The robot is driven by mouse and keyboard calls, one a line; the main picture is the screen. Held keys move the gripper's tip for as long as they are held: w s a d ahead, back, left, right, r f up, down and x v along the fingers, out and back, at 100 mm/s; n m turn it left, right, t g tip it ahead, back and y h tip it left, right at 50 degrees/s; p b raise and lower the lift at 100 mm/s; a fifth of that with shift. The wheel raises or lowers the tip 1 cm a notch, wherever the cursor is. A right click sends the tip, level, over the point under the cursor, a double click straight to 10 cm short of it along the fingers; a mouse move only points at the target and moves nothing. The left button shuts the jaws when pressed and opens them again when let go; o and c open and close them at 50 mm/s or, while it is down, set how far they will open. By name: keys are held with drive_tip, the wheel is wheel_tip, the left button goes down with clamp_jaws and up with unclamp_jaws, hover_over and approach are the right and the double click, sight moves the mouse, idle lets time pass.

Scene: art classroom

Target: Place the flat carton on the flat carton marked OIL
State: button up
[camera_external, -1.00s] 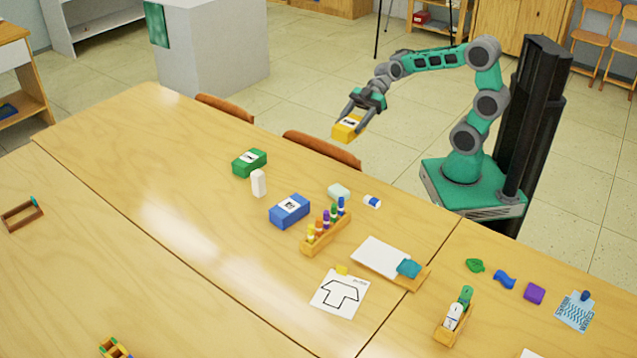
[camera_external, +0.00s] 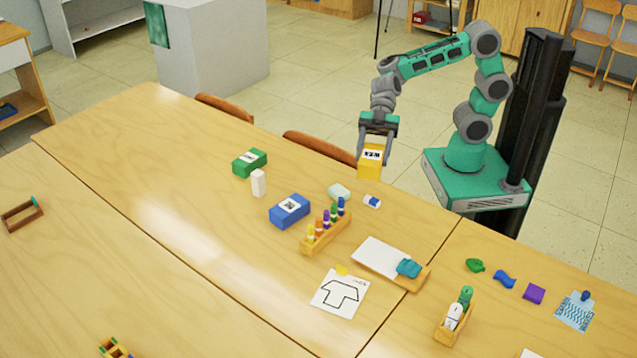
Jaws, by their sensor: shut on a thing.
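My gripper (camera_external: 375,157) is shut on a yellow carton (camera_external: 370,168) with a white label. It holds the carton off the table, near the table's back edge and in front of my base. A blue flat carton (camera_external: 290,211) with a white label lies on the table, left of the marker rack. A green flat carton (camera_external: 249,163) with a white label lies farther back and to the left. The lettering on the labels is too small to read surely, so I cannot tell which is marked OIL.
A white bottle (camera_external: 258,183) stands between the green and blue cartons. A marker rack (camera_external: 326,235) stands right of the blue carton. The table's left part is mostly clear.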

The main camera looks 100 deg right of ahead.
drive_tip(key=w+d+r+m+t+h, duration=0.1)
drive_tip(key=w+d+m+t+h, duration=0.2)
drive_tip(key=w+d+m+t, duration=0.45)
drive_tip(key=n+g, duration=0.3)
hover_over(291, 204)
drive_tip(key=s, duration=0.1)
drive_tip(key=f, duration=0.8)
drive_tip(key=shift+d+f, duration=0.25)
drive_tip(key=shift+f, duration=0.15)
drive_tip(key=shift+w+a+f, duration=0.1)
drive_tip(key=shift+w+f, duration=0.15)
drive_tip(key=shift+w+a+f+b, duration=0.1)
drive_tip(key=shift+w+f+b, duration=0.1)
drive_tip(key=shift+f, duration=0.7)
drive_tip(key=shift+w+f+b, duration=0.1)
drive_tip(key=shift+f+b, duration=0.05)
drive_tip(key=shift+f, duration=0.75)
drive_tip(key=shift+f, duration=0.2)
drive_tip(key=o, duration=1.5)
drive_tip(key=shift+s, duration=0.1)
